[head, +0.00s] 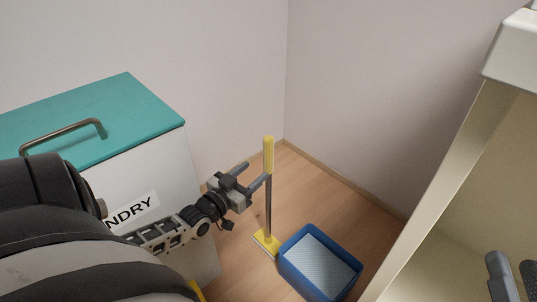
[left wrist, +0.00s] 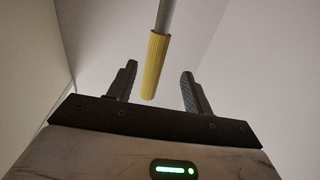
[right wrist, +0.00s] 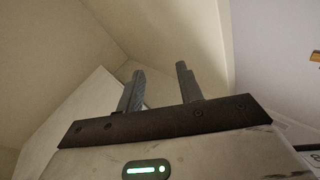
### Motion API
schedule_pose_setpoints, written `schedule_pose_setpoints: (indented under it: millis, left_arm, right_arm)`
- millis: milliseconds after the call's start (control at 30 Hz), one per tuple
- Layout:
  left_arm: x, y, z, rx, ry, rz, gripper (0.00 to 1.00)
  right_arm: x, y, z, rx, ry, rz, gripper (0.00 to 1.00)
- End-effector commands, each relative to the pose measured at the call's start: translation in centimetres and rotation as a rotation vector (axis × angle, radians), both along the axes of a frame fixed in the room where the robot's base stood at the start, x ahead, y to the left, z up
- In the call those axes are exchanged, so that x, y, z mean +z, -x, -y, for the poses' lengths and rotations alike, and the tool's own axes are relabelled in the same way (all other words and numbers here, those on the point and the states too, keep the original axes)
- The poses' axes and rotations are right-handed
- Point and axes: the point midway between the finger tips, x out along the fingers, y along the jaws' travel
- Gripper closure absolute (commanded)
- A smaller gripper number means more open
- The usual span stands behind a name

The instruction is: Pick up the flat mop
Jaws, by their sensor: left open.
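The flat mop (head: 268,195) stands upright in the corner, with a yellow grip at the top, a grey pole and a yellow flat base on the floor. My left gripper (head: 257,175) is open beside the upper pole, just below the yellow grip. In the left wrist view the mop's yellow grip (left wrist: 155,66) shows between and beyond the open fingers (left wrist: 160,85); I cannot tell whether it touches them. My right gripper (head: 510,278) is at the lower right edge, away from the mop. In the right wrist view its fingers (right wrist: 158,85) are apart with nothing between them.
A white laundry box (head: 165,165) with a teal lid (head: 130,105) stands left of the mop. A blue bin (head: 290,270) with a pale inside is on the floor right of the mop base. A cream cabinet (head: 440,180) fills the right side. Walls meet behind the mop.

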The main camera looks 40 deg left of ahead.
Motion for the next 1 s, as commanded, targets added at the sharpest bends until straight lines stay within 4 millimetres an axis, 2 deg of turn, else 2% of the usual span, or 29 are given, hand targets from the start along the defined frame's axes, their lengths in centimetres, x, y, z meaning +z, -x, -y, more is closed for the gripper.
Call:
schedule_pose_setpoints:
  millis: [267,500,800,900,1000]
  left_arm:
    - [0.0,-3.3,0.1,-0.001,0.002,0.004,0.49]
    - [0.2,-6.5,0.2,-0.002,-0.001,0.001,0.49]
    - [0.4,-7.0,0.2,-0.002,-0.001,-0.002,0.49]
    - [0.4,-7.0,0.2,-0.002,-0.001,-0.002,0.77]
    - [0.4,-7.0,0.2,-0.002,-0.001,-0.002,1.0]
  right_arm:
    - [2.5,-0.3,0.2,-0.026,0.06,0.249,0.64]
    - [5.7,0.6,0.1,-0.05,0.124,0.54,0.64]
    - [6.3,0.8,0.1,-0.054,0.132,0.583,0.64]
    - [6.3,0.8,0.1,-0.053,0.132,0.582,0.64]
    - [6.3,0.8,0.1,-0.053,0.133,0.582,0.64]
